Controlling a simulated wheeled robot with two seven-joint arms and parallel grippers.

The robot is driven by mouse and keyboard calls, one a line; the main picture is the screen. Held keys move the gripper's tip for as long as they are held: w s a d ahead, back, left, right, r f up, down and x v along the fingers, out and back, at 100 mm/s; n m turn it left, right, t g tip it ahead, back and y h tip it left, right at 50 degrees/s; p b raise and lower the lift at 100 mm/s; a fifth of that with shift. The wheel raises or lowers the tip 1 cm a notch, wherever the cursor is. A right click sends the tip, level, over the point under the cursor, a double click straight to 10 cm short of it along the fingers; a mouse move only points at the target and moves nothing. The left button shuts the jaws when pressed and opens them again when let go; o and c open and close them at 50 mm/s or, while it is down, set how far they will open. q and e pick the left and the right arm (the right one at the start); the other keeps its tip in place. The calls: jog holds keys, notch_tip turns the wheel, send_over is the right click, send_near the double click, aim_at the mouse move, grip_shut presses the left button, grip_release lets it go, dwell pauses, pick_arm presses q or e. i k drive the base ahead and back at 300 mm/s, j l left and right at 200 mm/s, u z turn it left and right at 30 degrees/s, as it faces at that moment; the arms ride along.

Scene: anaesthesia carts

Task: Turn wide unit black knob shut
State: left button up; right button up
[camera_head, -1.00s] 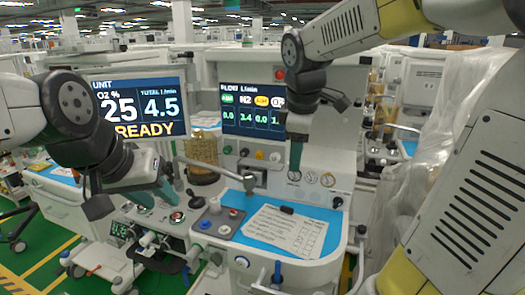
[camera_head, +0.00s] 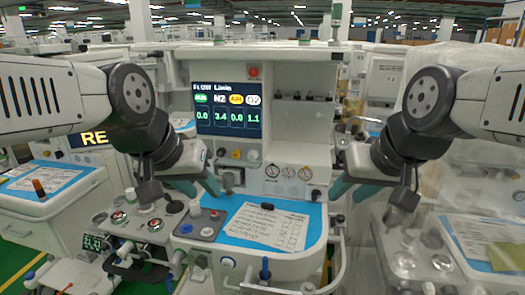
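The wide unit (camera_head: 318,150) stands in the middle, with a FLOW L/min screen reading 0.0, 3.4, 0.0 and 1.1. Its black knob (camera_head: 221,152) sits in the row just under the screen, left of a yellow knob (camera_head: 236,154) and a white knob (camera_head: 252,155). The N2 column above it reads 3.4. My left gripper (camera_head: 200,187) is in front of the unit, below and left of the black knob, and looks open and empty, apart from it. My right gripper (camera_head: 351,189) is at the unit's right side, away from the knobs, and looks open and empty.
A blue worktop (camera_head: 233,238) with a paper sheet (camera_head: 268,226) juts out below the knobs. A plastic-covered cart (camera_head: 470,195) stands right.

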aim_at(221, 152)
jog(key=j+z, duration=0.6)
jog(key=z, duration=0.2)
jog(key=j+z, duration=0.6)
jog(key=z, duration=0.15)
jog(key=k+j+z, duration=0.1)
jog(key=k+j, duration=0.15)
jog(key=j, duration=0.3)
jog(key=k+j+z, duration=0.15)
jog(key=k+j, duration=0.15)
jog(key=j, duration=0.25)
jog(key=k+j+z, duration=0.1)
jog(key=k+j, duration=0.2)
jog(key=j, duration=0.2)
jog(key=k+j+z, duration=0.1)
jog(key=k+j, duration=0.25)
jog(key=j, duration=0.15)
